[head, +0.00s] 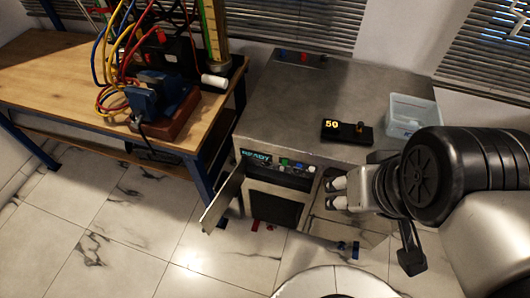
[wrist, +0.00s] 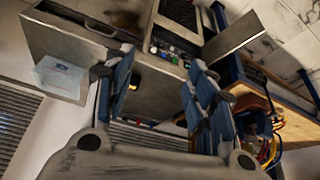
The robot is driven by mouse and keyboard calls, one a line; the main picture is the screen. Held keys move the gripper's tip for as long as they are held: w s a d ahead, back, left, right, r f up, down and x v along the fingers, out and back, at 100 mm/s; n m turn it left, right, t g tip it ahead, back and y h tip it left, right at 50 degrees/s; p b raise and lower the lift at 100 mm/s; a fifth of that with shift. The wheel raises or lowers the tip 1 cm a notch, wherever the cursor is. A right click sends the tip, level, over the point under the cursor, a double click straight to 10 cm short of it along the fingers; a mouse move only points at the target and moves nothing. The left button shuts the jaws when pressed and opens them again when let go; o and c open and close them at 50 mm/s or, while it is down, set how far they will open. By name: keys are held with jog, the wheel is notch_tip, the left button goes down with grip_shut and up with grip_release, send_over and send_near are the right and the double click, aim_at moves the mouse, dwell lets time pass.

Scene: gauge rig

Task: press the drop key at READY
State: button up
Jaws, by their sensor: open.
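A metal cabinet (head: 300,90) has a front panel with a lit display reading READY (head: 256,155). Beside the display is a row of small keys (head: 284,161), with green, blue, red and white among them. Their labels are too small to read, so I cannot tell which is the drop key. The keys also show in the wrist view (wrist: 168,52). My gripper (head: 337,192) is open and empty, just right of the panel in the head view, apart from the keys. In the wrist view its fingers (wrist: 160,64) stand apart, with the key row beyond them.
A door (head: 223,198) hangs open at the cabinet's left, beside a dark opening (head: 273,207). On top are a black block (head: 345,131) reading 50 and a clear bin (head: 412,116). A wooden bench (head: 60,85) with a blue vise (head: 160,98) and cables stands left. Small red and blue pieces lie on the floor.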

jog(key=shift+c, duration=0.3)
grip_shut()
dwell(0.4)
dwell(1.2)
